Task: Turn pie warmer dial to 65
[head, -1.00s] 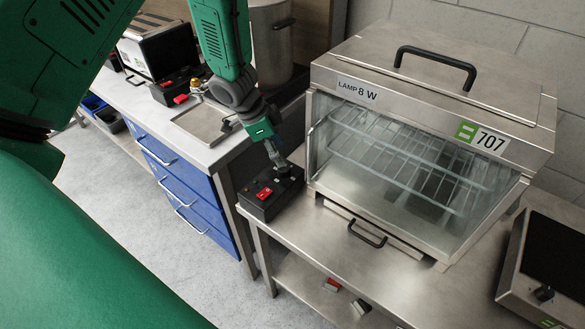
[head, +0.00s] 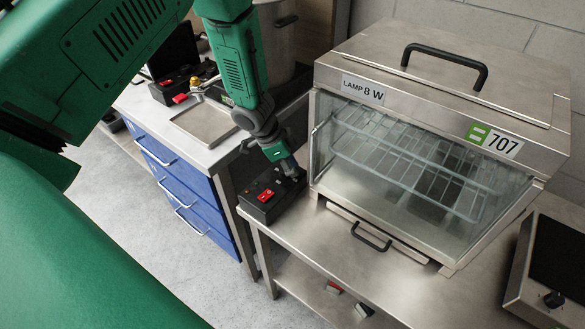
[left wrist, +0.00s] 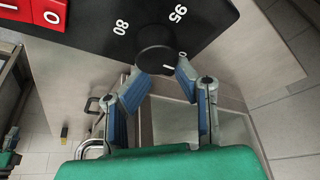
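The pie warmer (head: 430,120) is a steel cabinet with a glass front, marked "LAMP 8 W" and 707. Its black control box (head: 262,207) stands at its left, with a red switch (head: 266,195). In the left wrist view the round black dial (left wrist: 156,47) sits on the box, with the figures 80, 95 and 0 around it. A white mark on the dial faces near the 0. My left gripper (head: 291,169) is over the box at the dial. Its blue-padded fingers (left wrist: 161,74) are apart at the near edge of the dial; contact is unclear. My right gripper is not seen.
The steel table (head: 300,232) carries the warmer; its handle (head: 371,237) juts out in front. A device with a black top and knob (head: 555,298) stands at the right. A blue drawer unit (head: 195,205) stands left, and a large pot (head: 275,45) stands behind my arm.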

